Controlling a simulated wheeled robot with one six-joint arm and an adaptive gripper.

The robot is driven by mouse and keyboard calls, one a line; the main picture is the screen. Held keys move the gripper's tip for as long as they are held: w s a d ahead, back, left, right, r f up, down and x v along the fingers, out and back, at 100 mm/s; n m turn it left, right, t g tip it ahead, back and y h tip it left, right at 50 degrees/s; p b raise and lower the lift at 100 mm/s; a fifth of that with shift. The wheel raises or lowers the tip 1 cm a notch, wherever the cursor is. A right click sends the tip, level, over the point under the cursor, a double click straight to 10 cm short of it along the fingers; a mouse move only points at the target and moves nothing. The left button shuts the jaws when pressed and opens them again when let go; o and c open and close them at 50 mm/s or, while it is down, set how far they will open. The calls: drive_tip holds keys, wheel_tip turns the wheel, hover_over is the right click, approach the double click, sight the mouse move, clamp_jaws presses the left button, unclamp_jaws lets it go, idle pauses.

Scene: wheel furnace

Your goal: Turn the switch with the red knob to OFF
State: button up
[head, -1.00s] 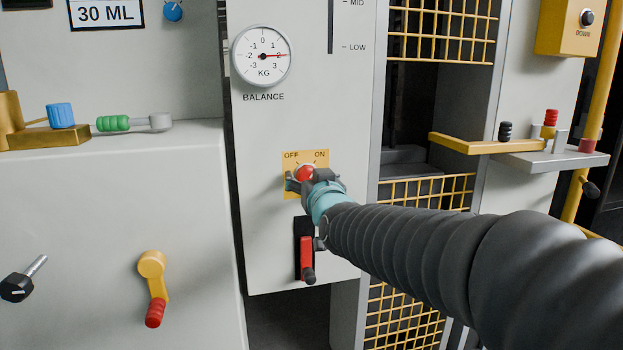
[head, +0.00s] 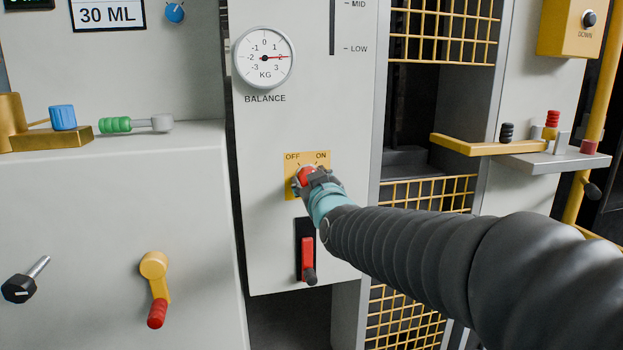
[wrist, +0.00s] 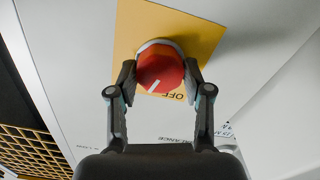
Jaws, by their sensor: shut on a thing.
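The red knob (head: 306,175) sits on a yellow plate (head: 291,187) on the grey panel. The plate is marked OFF at upper left and ON at upper right. In the wrist view the red knob (wrist: 160,68) is between the two fingers of my gripper (wrist: 160,78), which is shut on its sides. A white line on the knob points down and left there, beside the upside-down OFF label, which lies to its right. The ON label is hidden in the wrist view. In the head view my gripper (head: 317,180) covers the plate's lower right.
A red-handled lever (head: 307,255) is in a black slot just below the plate and my wrist. A balance dial (head: 263,57) is above. A yellow crank (head: 154,275) is at left; yellow mesh (head: 428,195) is at right.

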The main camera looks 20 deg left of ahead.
drive_tip(key=shift+a+f+n+p, duration=0.1)
drive_tip(key=shift+n+p, duration=0.85)
drive_tip(key=shift+n, duration=4.05)
drive_tip(key=o, duration=1.1)
drive_tip(key=shift+s, duration=0.1)
drive_tip(key=shift+o, duration=0.2)
drive_tip(key=v, duration=1.2)
drive_tip(key=shift+a, duration=0.1)
